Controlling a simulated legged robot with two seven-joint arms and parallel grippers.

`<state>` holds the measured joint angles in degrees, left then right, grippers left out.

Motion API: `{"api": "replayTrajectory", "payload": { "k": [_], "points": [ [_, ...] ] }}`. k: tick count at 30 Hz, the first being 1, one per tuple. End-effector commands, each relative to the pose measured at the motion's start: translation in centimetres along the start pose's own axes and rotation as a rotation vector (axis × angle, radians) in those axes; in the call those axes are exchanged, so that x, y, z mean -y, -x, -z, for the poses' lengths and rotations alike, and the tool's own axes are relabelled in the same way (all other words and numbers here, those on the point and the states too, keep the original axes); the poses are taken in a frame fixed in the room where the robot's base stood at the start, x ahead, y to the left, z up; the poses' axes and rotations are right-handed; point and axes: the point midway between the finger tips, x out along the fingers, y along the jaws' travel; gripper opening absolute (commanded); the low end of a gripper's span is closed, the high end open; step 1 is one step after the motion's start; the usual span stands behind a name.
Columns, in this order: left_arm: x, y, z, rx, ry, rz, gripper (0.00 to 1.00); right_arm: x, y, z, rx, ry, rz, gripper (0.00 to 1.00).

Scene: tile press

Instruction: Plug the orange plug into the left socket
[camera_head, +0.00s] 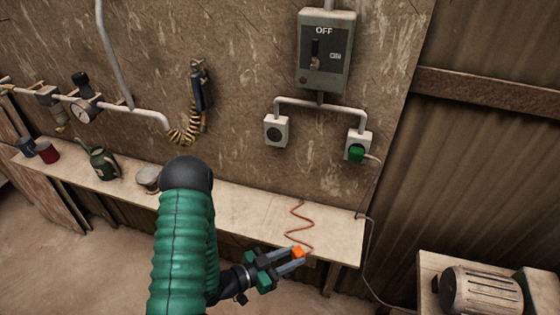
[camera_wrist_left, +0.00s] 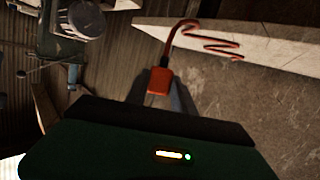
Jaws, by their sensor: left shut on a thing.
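The orange plug (camera_head: 297,252) is between the fingertips of my left gripper (camera_head: 290,262), just off the front edge of the shelf. It also shows in the left wrist view (camera_wrist_left: 160,80), with its cord leading up from it. My left gripper is shut on the plug. The coiled orange cord (camera_head: 299,225) lies across the shelf. The left socket (camera_head: 276,131) is a pale box on the wall with a dark round face and nothing in it. The right socket (camera_head: 361,140) holds a green plug (camera_head: 356,153). My right gripper is not in view.
A grey switch box (camera_head: 324,52) reading OFF hangs above the sockets. The shelf (camera_head: 250,200) carries a green can (camera_head: 103,163), a red mug (camera_head: 46,152) and a pot (camera_head: 148,180) at the left. A motor (camera_head: 482,292) stands at lower right.

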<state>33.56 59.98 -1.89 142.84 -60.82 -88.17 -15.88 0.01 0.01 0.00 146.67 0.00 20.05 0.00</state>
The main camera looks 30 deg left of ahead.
Motion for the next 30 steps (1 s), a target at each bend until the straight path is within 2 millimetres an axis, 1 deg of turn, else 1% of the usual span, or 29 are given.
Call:
{"api": "replayTrajectory", "payload": {
  "k": [2, 5, 7, 8, 11, 12, 14, 15, 17, 18, 21, 24, 27, 30],
  "points": [
    [-0.1, 0.0, 0.0, 0.000, -0.001, 0.001, 0.00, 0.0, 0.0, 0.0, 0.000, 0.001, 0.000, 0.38],
    [0.0, -0.1, 0.6, 0.000, -0.003, 0.012, 0.00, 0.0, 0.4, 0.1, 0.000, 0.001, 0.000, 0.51],
    [1.0, -0.2, 1.9, -0.002, -0.001, 0.042, 0.00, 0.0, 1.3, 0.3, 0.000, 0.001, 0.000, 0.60],
    [1.6, -0.2, 2.7, -0.004, 0.000, 0.063, 0.00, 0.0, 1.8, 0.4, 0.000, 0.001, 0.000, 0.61],
    [4.6, -0.4, 6.3, -0.010, 0.014, 0.165, 0.00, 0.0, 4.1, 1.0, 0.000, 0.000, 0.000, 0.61],
    [6.1, -0.3, 8.2, -0.013, 0.021, 0.217, 0.00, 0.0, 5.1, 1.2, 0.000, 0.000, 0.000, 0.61],
    [8.3, -0.1, 11.0, -0.019, 0.036, 0.300, 0.00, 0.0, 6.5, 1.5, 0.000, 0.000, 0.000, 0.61],
    [9.8, 0.2, 12.9, -0.021, 0.046, 0.357, 0.00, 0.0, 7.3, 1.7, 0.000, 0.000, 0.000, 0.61],
    [11.8, 0.7, 15.7, -0.024, 0.062, 0.441, 0.00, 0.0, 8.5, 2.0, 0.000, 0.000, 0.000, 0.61],
    [12.9, 1.1, 17.4, -0.025, 0.073, 0.492, 0.00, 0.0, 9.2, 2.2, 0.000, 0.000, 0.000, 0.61],
    [15.1, 2.1, 20.8, -0.025, 0.096, 0.600, 0.00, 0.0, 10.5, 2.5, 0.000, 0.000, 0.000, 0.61],
    [16.2, 2.8, 22.7, -0.023, 0.111, 0.670, 0.00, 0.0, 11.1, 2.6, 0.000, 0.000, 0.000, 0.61],
    [16.8, 3.2, 23.4, -0.020, 0.119, 0.703, 0.00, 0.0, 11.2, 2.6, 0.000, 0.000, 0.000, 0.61],
    [16.9, 3.2, 23.3, -0.018, 0.121, 0.709, 0.00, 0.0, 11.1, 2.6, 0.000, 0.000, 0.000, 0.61]
  ]
}}
